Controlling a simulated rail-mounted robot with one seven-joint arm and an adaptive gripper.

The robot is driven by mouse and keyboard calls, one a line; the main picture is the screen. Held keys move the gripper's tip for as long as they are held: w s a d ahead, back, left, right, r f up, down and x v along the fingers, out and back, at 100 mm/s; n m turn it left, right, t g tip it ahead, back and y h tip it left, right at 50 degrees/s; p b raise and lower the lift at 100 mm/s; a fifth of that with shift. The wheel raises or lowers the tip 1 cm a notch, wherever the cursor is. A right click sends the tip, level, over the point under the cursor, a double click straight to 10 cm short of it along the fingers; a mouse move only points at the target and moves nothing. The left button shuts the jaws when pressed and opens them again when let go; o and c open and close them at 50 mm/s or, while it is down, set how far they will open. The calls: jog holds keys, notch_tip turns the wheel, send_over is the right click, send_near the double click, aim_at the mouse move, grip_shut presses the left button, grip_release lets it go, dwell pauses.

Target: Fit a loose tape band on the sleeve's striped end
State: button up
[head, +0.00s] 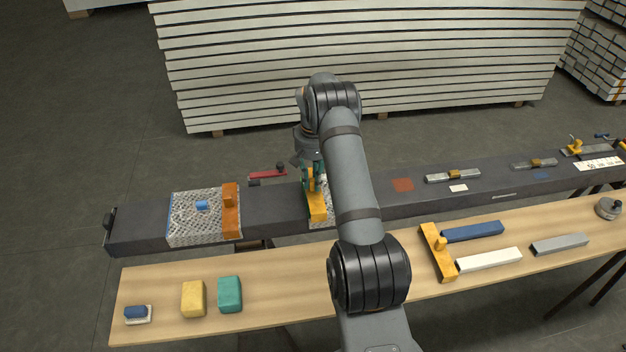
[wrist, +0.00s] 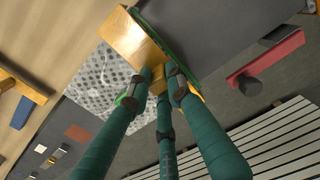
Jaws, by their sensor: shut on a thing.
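My gripper (head: 314,180) is over the dark beam in the head view, shut on a yellow tape band (head: 317,207). In the wrist view my gripper's fingers (wrist: 160,80) close on the band's raised middle, and the yellow band (wrist: 133,40) lies across the beam. The band is at the left end of a grey patterned sleeve (head: 331,207), which also shows in the wrist view (wrist: 100,85). A thin green strip (wrist: 167,47) runs along the band's edge. I cannot tell whether the band is fully seated; stripes on the sleeve end are not visible. A second yellow band (head: 437,255) lies on the wooden table.
Another patterned sleeve (head: 190,228) sits on the beam at left with an orange band (head: 230,212). A red-handled tool (head: 268,174) sticks out behind the beam. The table (head: 290,285) holds blue, white and grey bars and yellow and teal blocks; its middle is partly hidden by my arm.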

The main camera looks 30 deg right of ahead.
jog(key=shift+f, duration=0.2)
dwell(0.5)
jog(key=shift+f+b, duration=1)
jog(key=shift+f, duration=0.05)
jog(key=o, duration=0.9)
jog(key=shift+o, duration=0.2)
jog(key=shift+r, duration=0.1)
notch_tip(320, 180, up, 12)
notch_tip(320, 180, down, 12)
jog(key=shift+r+p, duration=0.45)
jog(key=shift+p, duration=0.1)
jog(key=shift+r, duration=0.1)
